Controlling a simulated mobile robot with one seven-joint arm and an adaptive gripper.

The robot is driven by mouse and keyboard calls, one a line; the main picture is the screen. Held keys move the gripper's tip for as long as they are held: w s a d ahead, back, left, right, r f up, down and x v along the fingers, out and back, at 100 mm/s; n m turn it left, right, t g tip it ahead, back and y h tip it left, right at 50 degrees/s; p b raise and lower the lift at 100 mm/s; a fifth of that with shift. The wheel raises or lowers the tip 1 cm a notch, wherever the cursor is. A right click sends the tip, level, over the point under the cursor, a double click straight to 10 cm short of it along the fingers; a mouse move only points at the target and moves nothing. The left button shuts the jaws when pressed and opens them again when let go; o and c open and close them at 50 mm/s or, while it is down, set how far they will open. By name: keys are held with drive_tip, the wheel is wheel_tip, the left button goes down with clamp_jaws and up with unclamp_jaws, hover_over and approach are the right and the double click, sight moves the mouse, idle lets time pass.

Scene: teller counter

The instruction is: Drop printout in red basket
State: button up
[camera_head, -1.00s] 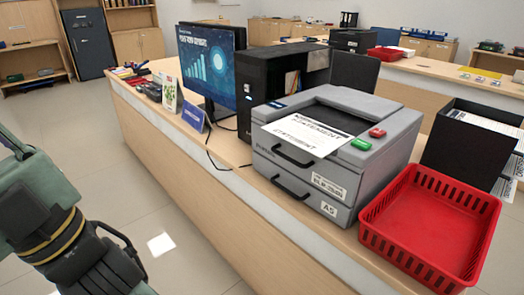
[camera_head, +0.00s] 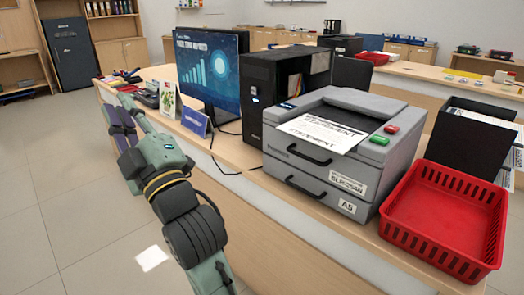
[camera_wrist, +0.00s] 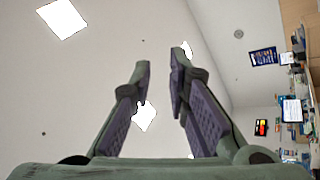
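The printout (camera_head: 322,131), a white sheet with bold black "STATEMENT" lettering, lies on top of the grey printer (camera_head: 318,172) in the head view, its front edge reaching over the drawers. The red basket (camera_head: 440,250) stands on the counter just right of the printer and looks empty inside. My gripper (camera_head: 113,98) is at the left, beside the counter and well apart from the printout and basket. In the wrist view my gripper (camera_wrist: 160,62) has its two purple-padded fingers apart, with nothing between them and the ceiling behind.
A black computer tower (camera_head: 272,95) and a monitor (camera_head: 210,70) stand left of the printer. A blue sign (camera_head: 194,121) and a small plant card (camera_head: 168,98) stand near the counter's front edge. A black file holder (camera_head: 468,138) stands behind the basket. The floor in front is clear.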

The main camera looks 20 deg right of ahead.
drive_tip(key=d+f+m+g+h, duration=0.1)
drive_tip(key=d+f+h, duration=0.25)
drive_tip(key=d, duration=0.45)
drive_tip(key=d+f+h, duration=0.2)
drive_tip(key=d+h, duration=0.2)
drive_tip(key=d, duration=0.5)
drive_tip(key=m+g+h+b, duration=0.1)
drive_tip(key=g+h+b, duration=0.1)
drive_tip(key=g+h, duration=0.45)
approach(334, 144)
drive_tip(key=shift+t+h, duration=0.55)
drive_tip(key=shift+h, duration=0.15)
drive_tip(key=shift+w+d+f+p, duration=0.1)
drive_tip(key=shift+w+f+p, duration=0.15)
drive_tip(key=shift+w, duration=0.75)
drive_tip(key=shift+w+d+f+p, duration=0.1)
drive_tip(key=shift+w+f+p, duration=0.1)
drive_tip(key=shift+w, duration=0.85)
drive_tip(key=shift+w+d+f+p, duration=0.15)
drive_tip(key=shift+w+f, duration=0.1)
drive_tip(key=shift+w, duration=0.75)
clamp_jaws()
wheel_tip(334, 144, up, 3)
drive_tip(key=shift+f+p, duration=0.15)
drive_tip(key=shift+p, duration=0.75)
drive_tip(key=shift+f, duration=0.1)
